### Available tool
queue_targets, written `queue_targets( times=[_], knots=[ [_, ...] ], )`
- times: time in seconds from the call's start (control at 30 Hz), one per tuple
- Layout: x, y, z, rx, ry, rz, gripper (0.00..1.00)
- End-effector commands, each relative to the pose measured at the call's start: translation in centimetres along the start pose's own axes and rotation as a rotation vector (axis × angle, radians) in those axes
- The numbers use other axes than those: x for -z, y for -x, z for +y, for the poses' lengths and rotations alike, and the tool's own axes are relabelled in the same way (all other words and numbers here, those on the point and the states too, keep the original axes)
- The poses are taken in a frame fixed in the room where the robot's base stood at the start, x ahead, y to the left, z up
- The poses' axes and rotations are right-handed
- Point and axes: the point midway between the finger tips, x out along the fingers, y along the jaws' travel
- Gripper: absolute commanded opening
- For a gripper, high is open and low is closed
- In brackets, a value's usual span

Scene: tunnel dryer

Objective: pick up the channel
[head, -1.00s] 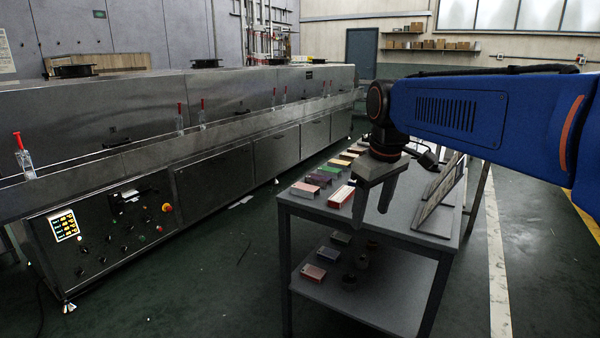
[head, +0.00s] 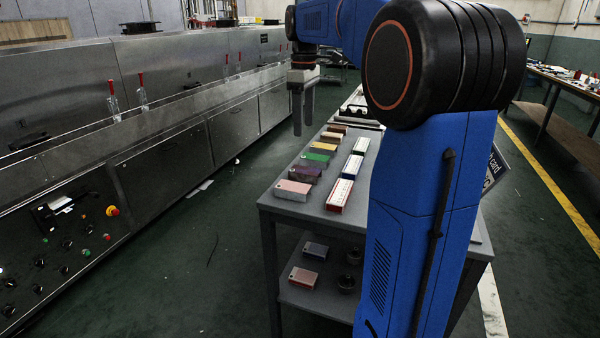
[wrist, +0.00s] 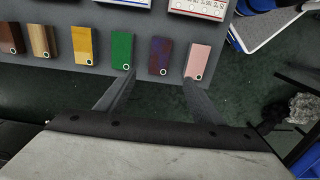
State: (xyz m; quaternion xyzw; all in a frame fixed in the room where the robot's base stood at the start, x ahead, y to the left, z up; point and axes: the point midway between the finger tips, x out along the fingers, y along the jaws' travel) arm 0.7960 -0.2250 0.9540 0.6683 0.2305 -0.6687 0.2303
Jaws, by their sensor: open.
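I cannot make out a piece that is clearly a channel. On the grey table (head: 268,203) a row of small coloured blocks lies along the dryer-side edge: pink (head: 293,190), maroon-purple (head: 305,174), green (head: 316,158), then yellow, wood-toned and brown. My gripper (head: 303,130) is open and empty, pointing down just left of the table's far part. In the wrist view its fingers (wrist: 158,77) hang over the floor, just off the table edge near the purple and pink (wrist: 198,60) blocks.
White-faced boxes with red (head: 340,196) and blue (head: 351,167) sides lie beside the blocks. The lower shelf (head: 318,299) holds more blocks and dark round parts. My arm hides the table's right side.

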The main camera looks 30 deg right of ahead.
Motion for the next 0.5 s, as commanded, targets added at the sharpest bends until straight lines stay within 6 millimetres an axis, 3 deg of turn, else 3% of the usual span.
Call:
queue_targets(
  times=[0.5],
  knots=[
    [0.0, -8.9, -0.1, 0.001, -0.001, -0.001, 0.61]
  ],
)
